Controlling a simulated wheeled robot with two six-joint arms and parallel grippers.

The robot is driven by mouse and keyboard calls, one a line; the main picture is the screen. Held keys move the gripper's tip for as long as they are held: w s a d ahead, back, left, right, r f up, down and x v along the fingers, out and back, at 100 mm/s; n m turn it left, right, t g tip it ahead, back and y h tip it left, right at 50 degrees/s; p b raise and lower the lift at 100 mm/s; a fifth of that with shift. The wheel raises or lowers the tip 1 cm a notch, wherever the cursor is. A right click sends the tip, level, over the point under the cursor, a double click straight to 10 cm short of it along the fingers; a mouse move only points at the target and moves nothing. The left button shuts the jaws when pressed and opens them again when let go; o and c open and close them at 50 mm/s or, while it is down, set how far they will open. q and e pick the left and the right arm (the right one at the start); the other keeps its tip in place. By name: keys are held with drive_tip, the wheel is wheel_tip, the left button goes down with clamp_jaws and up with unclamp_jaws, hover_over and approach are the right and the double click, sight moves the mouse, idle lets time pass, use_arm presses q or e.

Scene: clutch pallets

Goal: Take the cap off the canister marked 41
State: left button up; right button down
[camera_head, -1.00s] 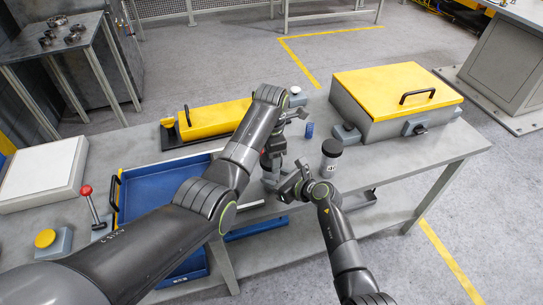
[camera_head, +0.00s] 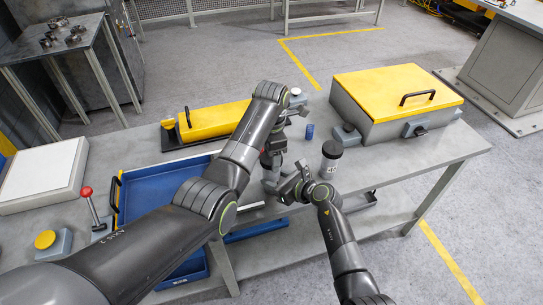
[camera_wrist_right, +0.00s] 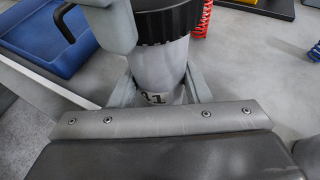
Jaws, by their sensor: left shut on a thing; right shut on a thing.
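In the right wrist view a pale grey canister (camera_wrist_right: 160,68) stands between the fingers of my right gripper (camera_wrist_right: 160,92). Its label is partly covered; a 1 shows as the last digit. A black ribbed cap (camera_wrist_right: 168,24) sits on its top. My left gripper (camera_wrist_right: 110,25) is at the cap, one grey finger against its left side. In the head view my right gripper (camera_head: 286,188) is shut on the canister and my left gripper (camera_head: 272,174) is shut above it. My left arm mostly hides the canister and cap there.
Another black-capped canister (camera_head: 330,160) stands just right; its label starts with 4, second digit unclear. A blue spring (camera_head: 309,131) and a yellow-lidded box (camera_head: 396,92) are behind. A blue tray (camera_head: 140,180) lies left. A red spring (camera_wrist_right: 203,18) is close behind the cap.

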use_arm(q)
drive_tip(key=shift+r, duration=0.45)
drive_tip(key=shift+r, duration=2)
use_arm(e)
drive_tip(key=c, duration=0.7)
unclamp_jaws()
